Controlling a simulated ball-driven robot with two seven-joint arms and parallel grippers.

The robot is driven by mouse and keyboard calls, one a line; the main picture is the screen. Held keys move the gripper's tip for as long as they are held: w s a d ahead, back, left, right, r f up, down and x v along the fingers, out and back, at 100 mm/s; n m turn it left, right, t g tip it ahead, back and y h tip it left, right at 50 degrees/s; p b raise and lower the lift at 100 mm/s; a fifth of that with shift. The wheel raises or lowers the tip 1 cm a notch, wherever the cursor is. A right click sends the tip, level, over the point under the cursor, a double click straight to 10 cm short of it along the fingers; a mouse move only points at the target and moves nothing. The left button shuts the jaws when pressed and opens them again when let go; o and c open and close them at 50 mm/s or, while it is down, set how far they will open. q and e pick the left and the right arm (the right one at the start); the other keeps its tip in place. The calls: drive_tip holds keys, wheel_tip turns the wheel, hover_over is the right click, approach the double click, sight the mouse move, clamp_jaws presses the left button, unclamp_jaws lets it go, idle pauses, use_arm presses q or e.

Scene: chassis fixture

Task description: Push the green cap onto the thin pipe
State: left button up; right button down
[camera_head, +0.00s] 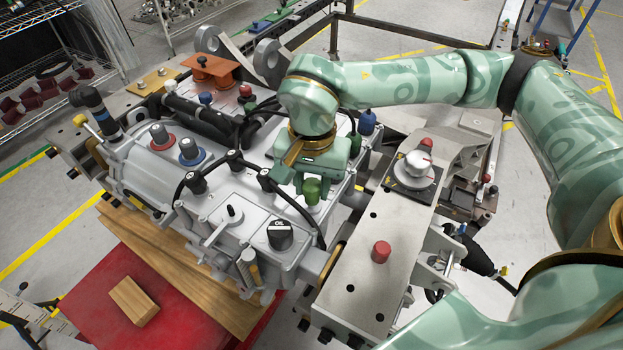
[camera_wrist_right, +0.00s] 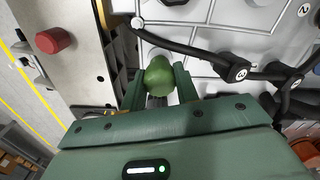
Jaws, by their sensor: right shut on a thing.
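The green cap (camera_head: 312,190) is a small dark-green rounded piece over the right part of the grey chassis block. My right gripper (camera_head: 304,187) points down at it and is shut on it. In the right wrist view the green cap (camera_wrist_right: 158,75) sits between the two fingers of the right gripper (camera_wrist_right: 157,88). The thin pipe cannot be made out; the cap and fingers hide what is directly beneath, so I cannot tell whether the cap touches it. My left gripper is not in view.
Black hoses with numbered caps (camera_head: 196,182) run close by on the chassis (camera_head: 215,255). A metal plate with a red knob (camera_head: 381,251) stands to the right. A black OIL cap (camera_head: 280,234) is in front. A wooden block (camera_head: 134,300) lies on the red surface (camera_head: 95,275).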

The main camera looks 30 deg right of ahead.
drive_tip(key=shift+f, duration=0.7)
idle(0.3)
drive_tip(key=c, duration=1)
unclamp_jaws()
drive_tip(key=shift+o, duration=0.2)
wheel_tip(320, 180, up, 6)
drive_tip(key=p, duration=0.4)
drive_tip(key=shift+r, duration=0.15)
